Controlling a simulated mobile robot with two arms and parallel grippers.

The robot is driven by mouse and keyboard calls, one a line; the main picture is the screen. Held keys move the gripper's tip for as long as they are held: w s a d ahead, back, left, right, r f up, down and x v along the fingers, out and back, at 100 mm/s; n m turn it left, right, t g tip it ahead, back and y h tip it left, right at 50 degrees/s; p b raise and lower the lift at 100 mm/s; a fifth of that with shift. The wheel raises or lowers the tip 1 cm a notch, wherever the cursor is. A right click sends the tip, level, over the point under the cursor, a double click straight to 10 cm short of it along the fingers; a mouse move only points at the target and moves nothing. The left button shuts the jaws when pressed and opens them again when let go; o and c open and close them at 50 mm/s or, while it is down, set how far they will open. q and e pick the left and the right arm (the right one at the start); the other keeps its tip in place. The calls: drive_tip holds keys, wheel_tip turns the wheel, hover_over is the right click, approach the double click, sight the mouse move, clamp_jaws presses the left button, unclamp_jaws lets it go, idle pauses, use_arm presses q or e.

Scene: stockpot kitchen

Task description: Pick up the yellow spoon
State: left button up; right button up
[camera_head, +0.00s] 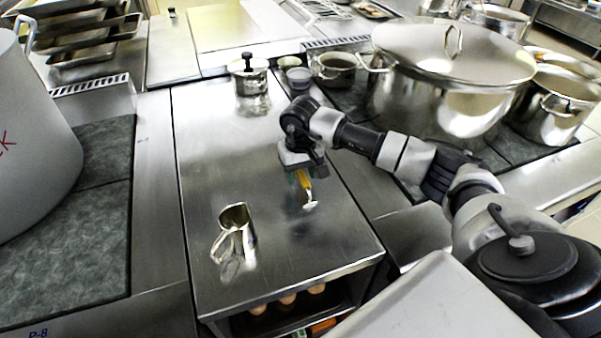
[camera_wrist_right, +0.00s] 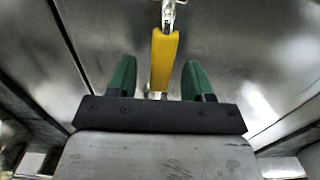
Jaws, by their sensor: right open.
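The yellow spoon (camera_head: 305,180) lies on the steel counter in the head view, its yellow handle under my right gripper and its metal end toward the front. In the right wrist view the yellow spoon handle (camera_wrist_right: 163,60) shows between the two green fingertips, with a gap on each side. My right gripper (camera_head: 302,178) is open above the handle; its fingers (camera_wrist_right: 153,78) also show in the right wrist view. Part of the handle is hidden by the gripper in the head view. My left gripper is not in view.
A metal jug (camera_head: 236,232) stands left of the spoon. A small lidded pot (camera_head: 250,78) stands at the back of the counter (camera_head: 215,150). Big stockpots (camera_head: 450,95) stand on the right, and a large grey pot (camera_head: 35,140) on the left. Eggs (camera_head: 287,299) sit on a shelf below.

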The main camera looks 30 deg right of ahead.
drive_tip(key=shift+f, duration=0.55)
clamp_jaws()
drive_tip(key=shift+r, duration=0.1)
